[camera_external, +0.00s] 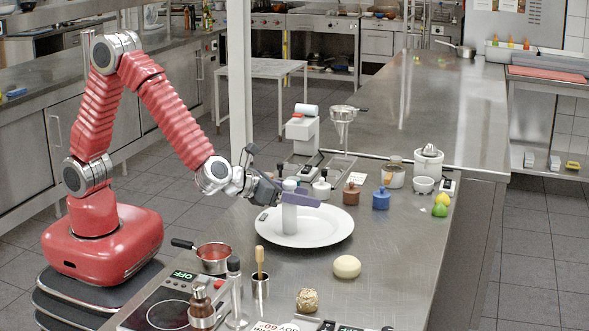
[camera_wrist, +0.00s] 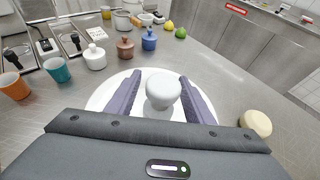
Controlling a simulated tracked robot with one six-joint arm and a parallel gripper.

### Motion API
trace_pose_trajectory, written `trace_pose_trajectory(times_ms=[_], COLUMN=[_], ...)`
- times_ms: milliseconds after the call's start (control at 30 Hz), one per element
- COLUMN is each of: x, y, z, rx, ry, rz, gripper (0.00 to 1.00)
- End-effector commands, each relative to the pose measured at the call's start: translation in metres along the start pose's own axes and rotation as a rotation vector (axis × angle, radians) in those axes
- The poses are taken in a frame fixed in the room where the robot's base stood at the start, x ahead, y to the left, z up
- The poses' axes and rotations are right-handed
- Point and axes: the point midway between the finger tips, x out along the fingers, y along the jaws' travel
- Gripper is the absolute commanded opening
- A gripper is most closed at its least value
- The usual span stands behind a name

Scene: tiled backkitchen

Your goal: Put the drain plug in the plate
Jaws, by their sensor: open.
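The white plate (camera_external: 325,230) lies on the steel counter, and its rim also shows in the wrist view (camera_wrist: 100,99). A white upright cylinder with a rounded top, which looks like the drain plug (camera_external: 289,216), appears to stand on the plate, left of its middle. In the wrist view the drain plug (camera_wrist: 163,91) is between the two purple-grey fingers. My gripper (camera_external: 297,193) is open around its upper part. A gap shows beside the left finger in the wrist view (camera_wrist: 160,78); contact with the right finger is unclear.
The counter's right front is fairly clear.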

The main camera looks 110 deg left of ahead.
Motion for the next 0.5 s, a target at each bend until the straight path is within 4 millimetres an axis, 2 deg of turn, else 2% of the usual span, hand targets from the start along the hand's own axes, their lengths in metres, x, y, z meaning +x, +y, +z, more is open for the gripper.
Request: trace_pose_trajectory(times_ms=[267,500], x=[-0.008,-0.041], y=[-0.001,-0.001], z=[0.002,0.003], rx=[0.001,-0.001], ry=[-0.001,-0.001], rz=[-0.002,-0.004], gripper=[0.47,0.47])
